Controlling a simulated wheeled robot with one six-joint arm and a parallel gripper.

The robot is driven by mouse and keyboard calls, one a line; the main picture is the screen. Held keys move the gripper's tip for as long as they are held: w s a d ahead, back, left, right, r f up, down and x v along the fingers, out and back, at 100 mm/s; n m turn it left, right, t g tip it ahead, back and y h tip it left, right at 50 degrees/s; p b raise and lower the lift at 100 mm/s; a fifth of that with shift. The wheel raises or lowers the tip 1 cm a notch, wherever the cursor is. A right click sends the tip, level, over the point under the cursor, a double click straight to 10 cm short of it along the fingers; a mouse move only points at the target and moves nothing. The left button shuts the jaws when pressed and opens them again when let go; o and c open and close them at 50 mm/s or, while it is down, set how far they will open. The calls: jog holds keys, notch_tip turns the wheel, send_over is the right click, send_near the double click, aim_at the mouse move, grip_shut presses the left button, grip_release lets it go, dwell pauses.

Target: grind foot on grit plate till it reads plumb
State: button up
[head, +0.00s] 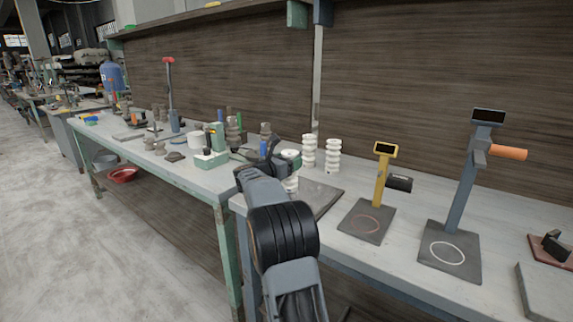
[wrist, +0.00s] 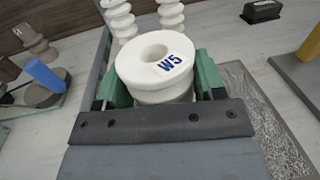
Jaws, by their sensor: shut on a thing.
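My gripper (head: 278,160) is shut on a white ribbed piece marked W5 (wrist: 158,72), with a green jaw on each side of it. The piece is upright, its round top with a central hole facing the wrist camera. Its lower ribs (head: 291,185) show past my gripper in the head view. Its foot is hidden, so I cannot tell whether it touches the grey grit plate (head: 322,197) beside it. The plate's speckled surface (wrist: 273,125) shows at right in the wrist view. A yellow gauge stand (head: 381,175) and a taller blue-grey stand (head: 466,190) have dark screens; no reading is legible.
Two white ribbed pieces (head: 309,152) (head: 333,156) stand behind the plate. Several brown pieces, a green-and-white device (head: 211,158) and a red-topped post (head: 171,95) occupy the left bench. A red-brown base (head: 552,250) lies far right. A wooden panel backs the benches.

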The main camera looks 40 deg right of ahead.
jog(key=shift+s+d+r+b, duration=0.1)
jog(key=shift+s+d+b, duration=0.05)
jog(key=shift+s+b, duration=0.45)
jog(key=shift+s+d+b, duration=0.1)
jog(key=shift+s+b, duration=0.35)
jog(key=shift+s, duration=0.15)
jog(key=shift+s, duration=0.1)
jog(key=shift+s+d+b, duration=0.2)
jog(key=shift+s+b, duration=0.55)
jog(key=shift+b, duration=0.1)
jog(key=shift+s+d+b, duration=0.2)
jog(key=shift+s+b, duration=0.55)
jog(key=shift+b, duration=0.1)
jog(key=shift+s, duration=0.15)
jog(key=shift+s+d+f+b, duration=0.15)
jog(key=shift+s+d+b, duration=0.05)
jog(key=shift+s+b, duration=0.55)
jog(key=shift+s+d+f+b, duration=0.1)
jog(key=shift+s+d+b, duration=0.1)
jog(key=shift+s+b, duration=0.5)
